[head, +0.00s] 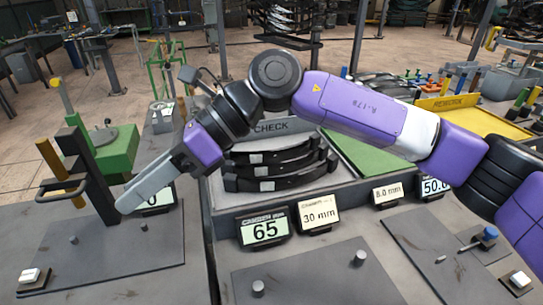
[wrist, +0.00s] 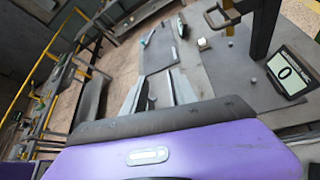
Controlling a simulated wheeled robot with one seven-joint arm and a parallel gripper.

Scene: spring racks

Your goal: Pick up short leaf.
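More dark leaves (head: 385,87) lie behind my arm. My gripper (head: 122,207) is at the left, above the grey bench and away from the leaves, beside a dark upright post. In the wrist view its two fingers (wrist: 157,72) stand apart with nothing visible between them. No leaf shows in the wrist view.
Displays reading 65 (head: 264,231) and 30 mm (head: 319,214) stand in front of the leaves. A flat plate with pegs (head: 315,275) lies in front. A yellow tray (head: 470,125) is at the right.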

